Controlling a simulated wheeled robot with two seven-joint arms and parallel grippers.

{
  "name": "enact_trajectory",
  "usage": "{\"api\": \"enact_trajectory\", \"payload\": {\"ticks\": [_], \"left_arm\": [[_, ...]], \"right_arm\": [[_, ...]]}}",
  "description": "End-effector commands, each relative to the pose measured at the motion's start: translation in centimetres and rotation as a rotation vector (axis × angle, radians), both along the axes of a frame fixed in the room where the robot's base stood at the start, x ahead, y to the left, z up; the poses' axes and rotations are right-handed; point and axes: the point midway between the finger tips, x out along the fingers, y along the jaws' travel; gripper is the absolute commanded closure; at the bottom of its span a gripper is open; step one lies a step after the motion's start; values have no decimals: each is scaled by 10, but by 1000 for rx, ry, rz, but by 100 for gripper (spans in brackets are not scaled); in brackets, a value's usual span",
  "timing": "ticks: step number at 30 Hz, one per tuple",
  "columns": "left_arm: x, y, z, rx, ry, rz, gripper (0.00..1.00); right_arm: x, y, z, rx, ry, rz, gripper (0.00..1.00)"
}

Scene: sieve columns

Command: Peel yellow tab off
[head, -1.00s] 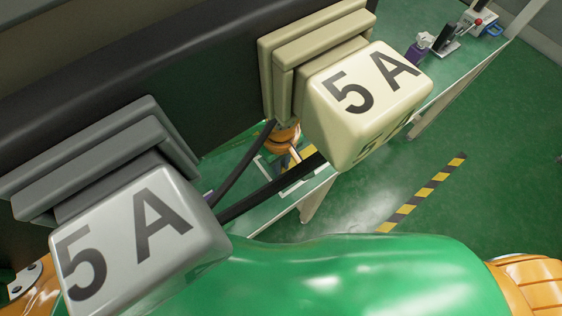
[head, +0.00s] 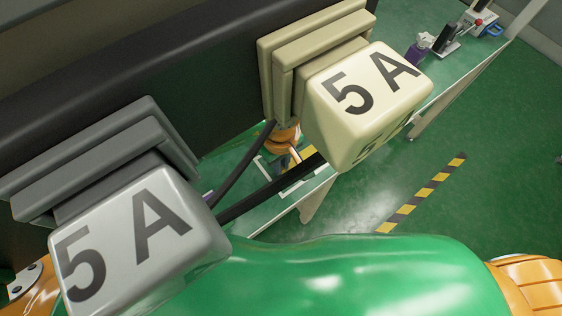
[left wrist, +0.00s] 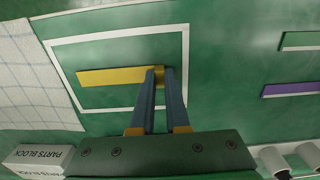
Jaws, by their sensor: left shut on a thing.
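The yellow tab (left wrist: 110,76) is a long flat strip lying inside a white square outline (left wrist: 187,50) on the green surface in the left wrist view. My left gripper (left wrist: 159,72) has its two blue-grey fingers close together at the right end of the tab, shut on it. A little yellow shows past the fingertips' right side. Most of the tab looks flat; I cannot tell whether the gripped end is lifted. In the head view, my left gripper (head: 284,161) is small and partly hidden, with a bit of yellow beside it. My right gripper is in neither view.
In the left wrist view, a green strip (left wrist: 301,40) and a purple strip (left wrist: 292,89) lie to the right. In the head view, a press with a red knob (head: 478,22) stands at the table's far end.

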Motion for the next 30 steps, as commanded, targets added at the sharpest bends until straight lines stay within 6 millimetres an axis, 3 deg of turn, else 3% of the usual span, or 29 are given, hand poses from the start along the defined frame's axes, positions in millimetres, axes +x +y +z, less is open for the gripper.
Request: {"api": "enact_trajectory", "payload": {"ticks": [30], "left_arm": [[0, 0, 6, -1, -1, 1, 100]], "right_arm": [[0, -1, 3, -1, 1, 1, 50]]}}
